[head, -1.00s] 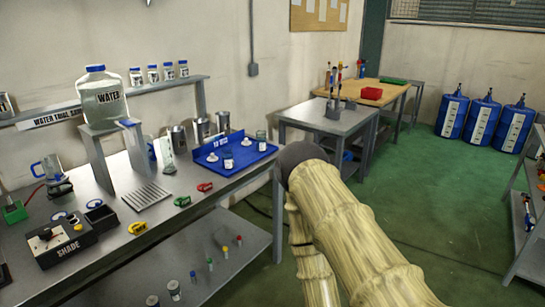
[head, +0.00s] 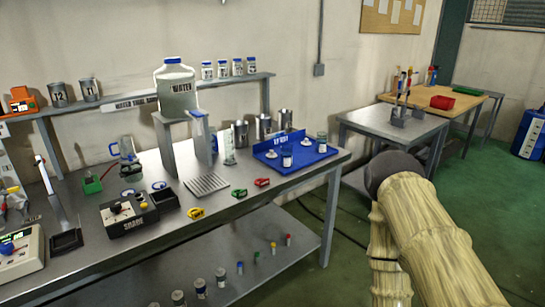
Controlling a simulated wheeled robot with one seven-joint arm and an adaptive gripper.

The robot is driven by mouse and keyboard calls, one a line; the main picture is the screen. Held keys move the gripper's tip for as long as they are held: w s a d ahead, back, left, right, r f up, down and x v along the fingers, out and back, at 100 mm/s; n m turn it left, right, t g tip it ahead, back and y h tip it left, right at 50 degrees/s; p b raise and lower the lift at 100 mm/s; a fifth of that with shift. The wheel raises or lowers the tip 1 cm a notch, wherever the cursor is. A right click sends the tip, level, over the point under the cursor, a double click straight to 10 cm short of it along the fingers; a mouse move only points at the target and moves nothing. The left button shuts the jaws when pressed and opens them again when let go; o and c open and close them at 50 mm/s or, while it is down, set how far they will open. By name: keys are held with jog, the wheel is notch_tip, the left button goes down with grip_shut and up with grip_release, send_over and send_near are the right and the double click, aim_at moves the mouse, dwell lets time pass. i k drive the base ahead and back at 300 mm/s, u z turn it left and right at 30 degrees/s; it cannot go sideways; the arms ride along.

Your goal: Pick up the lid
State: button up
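I cannot tell for sure which piece is the lid. Two small white knobbed pieces that look like lids, a left one (head: 265,158) and a right one (head: 305,144), sit in the blue tray (head: 270,148) at the bench's right end. Two small jars, one (head: 287,156) left and one (head: 322,143) right, stand in the tray beside them. My pale ribbed arm shows at the right with a dark rounded joint, apart from the bench. My gripper is not visible.
The steel bench (head: 240,203) also holds a water jug (head: 175,88) on a stand, metal cups (head: 263,126), a slotted plate (head: 207,184), coloured clips (head: 239,193) and a black box (head: 128,215). A grey side table (head: 385,132) stands behind my arm. Green floor is open at right.

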aim_at(271, 155)
jog(key=k, duration=0.35)
jog(key=u, duration=0.9)
jog(key=i, duration=1.5)
jog(key=z, duration=0.65)
